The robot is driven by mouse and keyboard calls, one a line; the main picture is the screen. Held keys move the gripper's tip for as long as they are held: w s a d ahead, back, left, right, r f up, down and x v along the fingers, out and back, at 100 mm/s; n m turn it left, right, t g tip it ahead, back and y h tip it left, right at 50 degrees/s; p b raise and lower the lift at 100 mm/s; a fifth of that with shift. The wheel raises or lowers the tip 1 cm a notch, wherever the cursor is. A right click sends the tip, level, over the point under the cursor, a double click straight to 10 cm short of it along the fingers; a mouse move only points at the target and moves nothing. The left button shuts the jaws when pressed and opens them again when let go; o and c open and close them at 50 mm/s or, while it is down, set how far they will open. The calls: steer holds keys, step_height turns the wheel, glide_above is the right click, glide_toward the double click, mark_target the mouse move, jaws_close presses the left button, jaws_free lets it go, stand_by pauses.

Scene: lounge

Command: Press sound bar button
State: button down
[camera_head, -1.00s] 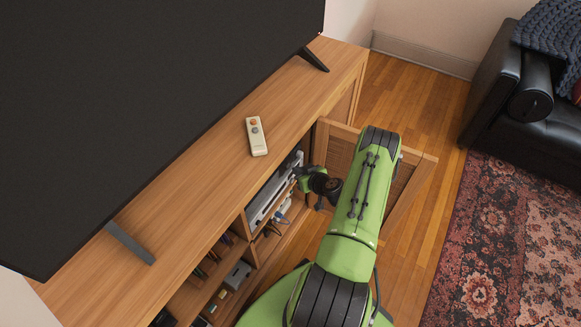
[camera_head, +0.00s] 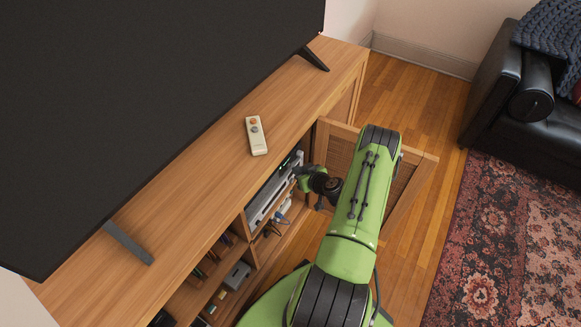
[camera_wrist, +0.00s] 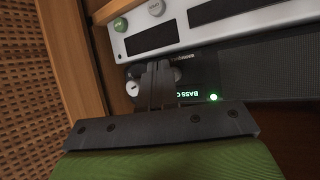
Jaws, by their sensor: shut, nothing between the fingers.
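The sound bar appears to be the long black device with a dark mesh front (camera_wrist: 265,75) in the wrist view. It shows lit green lettering reading "BASS" upside down and a bright green light. A pale round button (camera_wrist: 132,88) is left of my fingertips, and another round one (camera_wrist: 177,74) is partly hidden just behind them. My gripper (camera_wrist: 160,68) is shut and empty, its fingers at the device's front. I cannot tell whether they touch it. In the head view my gripper (camera_head: 297,172) reaches the open cabinet's upper shelf, where a small green glow shows.
A silver device (camera_wrist: 205,25) with a green and a white button sits beside the black one. The open woven cabinet door (camera_head: 405,190) stands close beside my arm. A remote (camera_head: 256,136) lies on the cabinet top (camera_head: 200,165), before the television (camera_head: 130,110).

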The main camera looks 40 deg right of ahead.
steer(key=s+d, duration=0.1)
steer(key=s, duration=0.4)
steer(key=shift+s+d, duration=0.3)
steer(key=shift+s, duration=0.1)
